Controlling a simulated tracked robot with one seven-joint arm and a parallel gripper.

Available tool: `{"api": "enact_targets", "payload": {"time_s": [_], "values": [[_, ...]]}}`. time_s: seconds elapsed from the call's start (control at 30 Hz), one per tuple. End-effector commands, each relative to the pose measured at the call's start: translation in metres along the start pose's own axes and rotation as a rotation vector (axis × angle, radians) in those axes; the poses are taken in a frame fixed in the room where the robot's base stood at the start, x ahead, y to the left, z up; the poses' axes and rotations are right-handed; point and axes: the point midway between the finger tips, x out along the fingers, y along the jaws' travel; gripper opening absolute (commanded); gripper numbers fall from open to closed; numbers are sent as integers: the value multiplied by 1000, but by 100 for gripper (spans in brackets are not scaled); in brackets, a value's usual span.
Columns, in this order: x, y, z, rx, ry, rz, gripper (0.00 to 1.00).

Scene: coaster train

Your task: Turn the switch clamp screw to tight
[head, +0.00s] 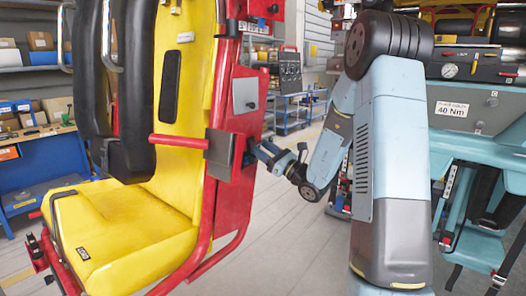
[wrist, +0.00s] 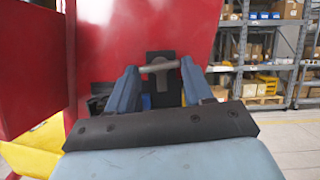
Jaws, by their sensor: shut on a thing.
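The switch clamp screw shows in the wrist view as a grey crossbar (wrist: 160,66) in front of a black plate (wrist: 160,56) on a red panel (wrist: 108,38). My gripper (wrist: 158,72) has its two dark blue fingers at either end of this bar and is shut on it. In the head view my gripper (head: 259,151) reaches in from the right to the red side panel (head: 245,122) of the yellow seat (head: 125,235). The screw itself is hidden there. I see no mark that tells how tight it is.
A grey-black box (head: 220,153) with a red bar (head: 178,141) sits left of my gripper. A light blue machine (head: 465,105) labelled 40 Nm stands at the right. Shelves (wrist: 265,45) stand behind.

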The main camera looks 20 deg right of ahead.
Motion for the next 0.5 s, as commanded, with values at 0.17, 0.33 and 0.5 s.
{"api": "enact_targets", "payload": {"time_s": [0.17, 0.33, 0.5], "values": [[0, 3, -2, 5, 4, 5, 21], [1, 3, -2, 5, 3, 5, 53], [1, 2, -1, 3, 1, 4, 69]]}}
